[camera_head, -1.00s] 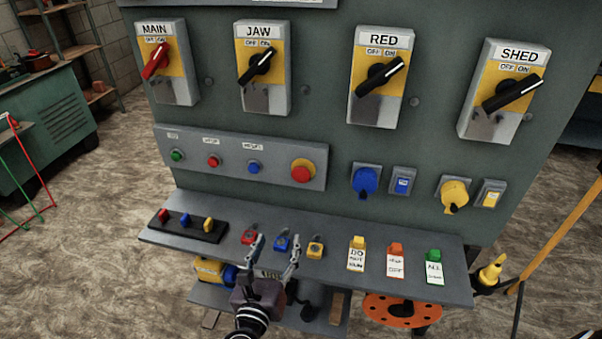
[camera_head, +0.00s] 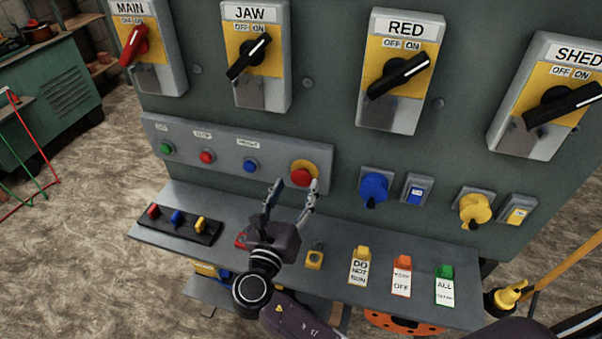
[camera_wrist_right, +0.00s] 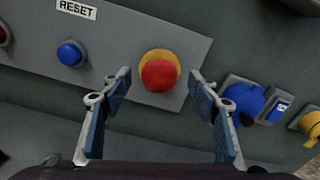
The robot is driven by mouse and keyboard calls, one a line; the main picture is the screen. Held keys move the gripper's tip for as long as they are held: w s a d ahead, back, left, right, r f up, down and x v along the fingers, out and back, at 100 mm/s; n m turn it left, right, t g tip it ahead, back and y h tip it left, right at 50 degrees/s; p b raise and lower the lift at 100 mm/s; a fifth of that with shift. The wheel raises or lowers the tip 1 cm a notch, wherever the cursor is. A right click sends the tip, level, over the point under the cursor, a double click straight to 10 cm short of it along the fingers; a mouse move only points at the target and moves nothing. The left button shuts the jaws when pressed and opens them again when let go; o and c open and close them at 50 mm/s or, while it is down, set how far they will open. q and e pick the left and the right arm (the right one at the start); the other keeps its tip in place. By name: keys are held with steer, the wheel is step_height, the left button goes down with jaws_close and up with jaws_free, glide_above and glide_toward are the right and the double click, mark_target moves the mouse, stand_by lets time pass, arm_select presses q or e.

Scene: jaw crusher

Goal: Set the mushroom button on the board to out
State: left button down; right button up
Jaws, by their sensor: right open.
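The mushroom button (camera_head: 302,176) is a red dome on a yellow ring at the right end of the grey button strip on the board (camera_head: 345,150). In the right wrist view the red button (camera_wrist_right: 159,74) sits ahead, between and beyond the fingers. My right gripper (camera_head: 294,190) is open and empty, just below the button in the head view, with its fingertips pointing up toward it. In the wrist view the fingers (camera_wrist_right: 160,95) stand apart on both sides, and I see no contact with the button. My left gripper is not in view.
Green, red and blue buttons (camera_head: 250,164) share the strip. A blue socket (camera_head: 374,187) and a yellow one (camera_head: 474,209) are to the right. Below, a shelf (camera_head: 210,247) holds small padlocks and tags (camera_head: 401,276). Rotary switches (camera_head: 401,75) line the board above.

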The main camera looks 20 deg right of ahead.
mark_target(300, 179)
steer(key=x, duration=0.4)
steer(key=shift+f, duration=0.1)
steer(key=shift+w+d, duration=0.15)
steer(key=shift+w, duration=0.05)
steer(key=c, duration=0.7)
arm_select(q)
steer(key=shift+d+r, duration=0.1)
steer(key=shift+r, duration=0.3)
arm_select(e)
jaws_close()
